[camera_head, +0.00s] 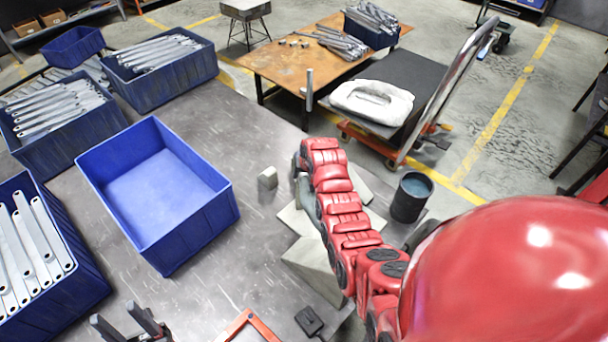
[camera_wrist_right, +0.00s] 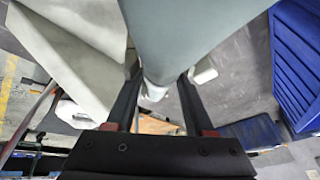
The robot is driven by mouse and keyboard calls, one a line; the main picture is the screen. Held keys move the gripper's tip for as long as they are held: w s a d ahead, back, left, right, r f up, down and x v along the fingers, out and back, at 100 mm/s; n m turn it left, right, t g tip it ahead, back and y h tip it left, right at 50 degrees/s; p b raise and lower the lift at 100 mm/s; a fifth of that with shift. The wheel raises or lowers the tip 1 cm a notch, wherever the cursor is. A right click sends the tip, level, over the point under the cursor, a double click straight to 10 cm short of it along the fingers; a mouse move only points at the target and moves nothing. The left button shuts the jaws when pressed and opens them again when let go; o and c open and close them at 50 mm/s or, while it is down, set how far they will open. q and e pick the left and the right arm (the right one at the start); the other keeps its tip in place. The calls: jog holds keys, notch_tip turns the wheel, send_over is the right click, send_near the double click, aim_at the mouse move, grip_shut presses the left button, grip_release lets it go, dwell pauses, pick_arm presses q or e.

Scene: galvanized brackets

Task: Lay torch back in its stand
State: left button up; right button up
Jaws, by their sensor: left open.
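The torch shows in the right wrist view as a grey-green body (camera_wrist_right: 180,35) with a pale end, between the fingertips of my right gripper (camera_wrist_right: 160,78), which appears shut on it. In the head view a grey-green strip of the torch (camera_head: 308,197) shows beside my red right arm, which hides most of that gripper. A pale angular block (camera_head: 315,265), possibly the stand, lies under the arm; it also shows in the right wrist view (camera_wrist_right: 75,45). My left gripper (camera_head: 130,324) is open and empty at the bottom left.
An empty blue crate (camera_head: 155,190) stands left of the arm. Crates of galvanized brackets (camera_head: 55,115) are further left. A small pale block (camera_head: 268,178) and a dark cup (camera_head: 411,197) stand near the arm. Behind are a rusty table (camera_head: 290,65) and a cart (camera_head: 430,80).

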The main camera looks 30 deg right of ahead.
jog(key=shift+o, duration=0.9)
jog(key=shift+s+f, duration=0.15)
jog(key=shift+d+r, duration=0.1)
jog(key=shift+r, duration=0.15)
jog(key=b+v, duration=0.4)
jog(key=v, duration=0.6)
jog(key=shift+p+v, duration=0.35)
jog(key=shift+v, duration=0.8)
jog(key=p+v, duration=0.4)
jog(key=p, duration=0.3)
jog(key=shift+r, duration=0.4)
